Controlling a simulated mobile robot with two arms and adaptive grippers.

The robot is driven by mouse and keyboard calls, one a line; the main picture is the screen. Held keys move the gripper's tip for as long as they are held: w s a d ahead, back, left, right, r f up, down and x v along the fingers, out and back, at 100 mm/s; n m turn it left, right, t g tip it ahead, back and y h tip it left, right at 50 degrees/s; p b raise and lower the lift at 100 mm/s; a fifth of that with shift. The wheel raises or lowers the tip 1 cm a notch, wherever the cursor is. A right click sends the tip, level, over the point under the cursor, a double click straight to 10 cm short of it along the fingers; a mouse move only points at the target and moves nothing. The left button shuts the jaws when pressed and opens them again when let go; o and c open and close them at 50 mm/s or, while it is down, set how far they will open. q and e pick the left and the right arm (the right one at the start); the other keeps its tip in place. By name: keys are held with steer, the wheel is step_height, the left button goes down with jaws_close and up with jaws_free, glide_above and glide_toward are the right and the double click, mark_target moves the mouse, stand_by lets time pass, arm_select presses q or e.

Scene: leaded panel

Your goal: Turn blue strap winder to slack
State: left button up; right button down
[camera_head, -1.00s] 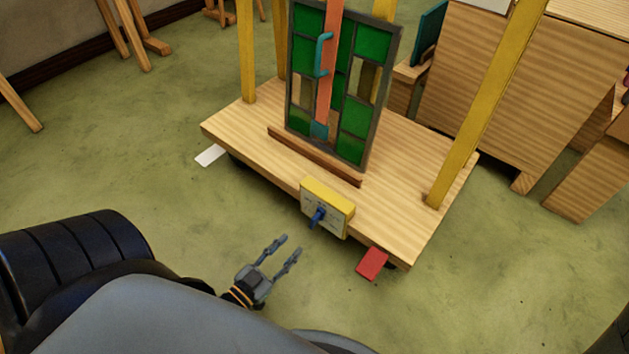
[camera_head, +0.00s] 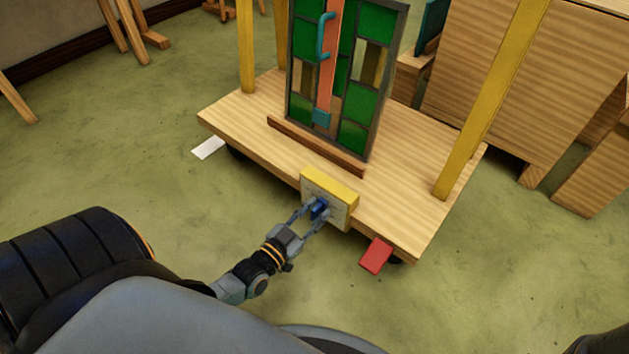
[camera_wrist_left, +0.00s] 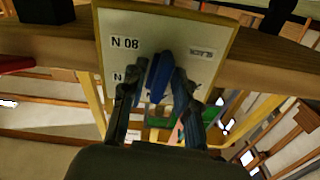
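The blue strap winder (camera_head: 319,209) is a small blue handle on the pale face of a yellow-edged box (camera_head: 330,187) at the cart's front edge. In the left wrist view the winder (camera_wrist_left: 159,76) stands out from a white plate (camera_wrist_left: 118,62). The plate has "N 08" at upper left and a label that seems to read "SLACK" at upper right. My left gripper (camera_head: 312,217) is at the box, with its fingers apart on either side of the winder. The wrist view also shows the fingers (camera_wrist_left: 160,82) straddling it; I cannot tell whether they touch it. My right gripper is out of view.
The wooden cart (camera_head: 235,122) carries a green leaded panel (camera_head: 355,120) behind a brown ledge (camera_head: 315,146), with yellow posts (camera_head: 490,100) around it. A red tab (camera_head: 376,256) and a white tab (camera_head: 208,147) stick out below the deck. Floor in front is clear.

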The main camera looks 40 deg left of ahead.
arm_select(q)
jaws_close()
